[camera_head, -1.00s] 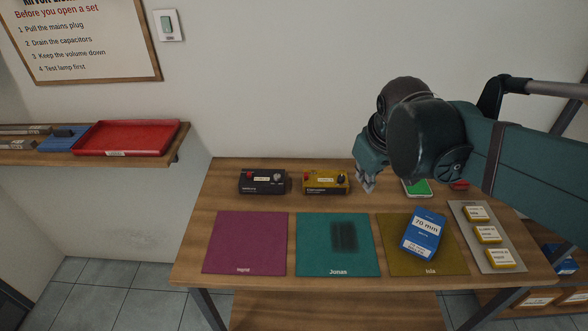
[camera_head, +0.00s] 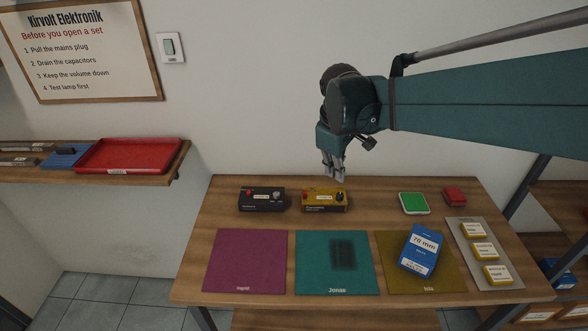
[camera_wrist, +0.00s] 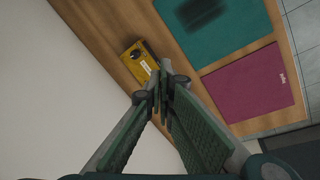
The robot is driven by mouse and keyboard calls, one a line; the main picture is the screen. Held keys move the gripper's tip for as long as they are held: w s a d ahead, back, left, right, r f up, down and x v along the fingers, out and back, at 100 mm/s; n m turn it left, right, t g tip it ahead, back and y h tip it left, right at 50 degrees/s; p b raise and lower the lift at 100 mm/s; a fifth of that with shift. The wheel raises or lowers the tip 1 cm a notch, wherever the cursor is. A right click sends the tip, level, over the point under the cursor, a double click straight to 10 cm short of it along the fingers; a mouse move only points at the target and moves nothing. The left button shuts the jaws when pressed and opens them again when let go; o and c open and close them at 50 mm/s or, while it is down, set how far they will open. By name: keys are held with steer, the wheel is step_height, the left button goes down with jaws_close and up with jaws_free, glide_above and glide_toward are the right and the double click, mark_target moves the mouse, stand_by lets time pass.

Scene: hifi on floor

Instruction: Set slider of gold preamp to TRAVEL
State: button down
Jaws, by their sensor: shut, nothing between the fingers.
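The gold preamp (camera_head: 325,200) stands at the back middle of the wooden table. It has a red part at its left, a white label and a dark knob at its right; its slider is too small to make out. In the wrist view the gold preamp (camera_wrist: 140,62) lies just beyond the fingertips, partly hidden by them. My gripper (camera_head: 334,176) is shut and empty, pointing down, above and near the back of the gold preamp. It also shows in the wrist view (camera_wrist: 162,75). I cannot tell whether it touches the preamp.
A black preamp (camera_head: 262,199) stands just left of the gold one. A green-topped device (camera_head: 414,203) and a red box (camera_head: 454,197) are to the right. A blue box (camera_head: 420,250) lies on the olive mat (camera_head: 392,281). The wall rises behind the table.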

steer(key=w+a+f+n+g+p, duration=0.1)
steer(key=w+a+f+n+p, duration=0.15)
steer(key=w+a, duration=0.5)
steer(key=n+g+h+p, duration=0.2)
steer(key=n, duration=0.3)
glide_toward(303, 193)
steer(key=a+r, duration=0.3)
steer(key=a, duration=0.1)
steer(key=shift+s+d+r, duration=0.1)
steer(key=shift+s+r, duration=0.05)
steer(key=shift+s, duration=0.25)
steer(key=shift+x, duration=5)
steer(key=shift+w, duration=0.15)
steer(key=shift+d, duration=0.15)
steer(key=shift+d+b, duration=0.55)
steer(key=shift+d, duration=0.85)
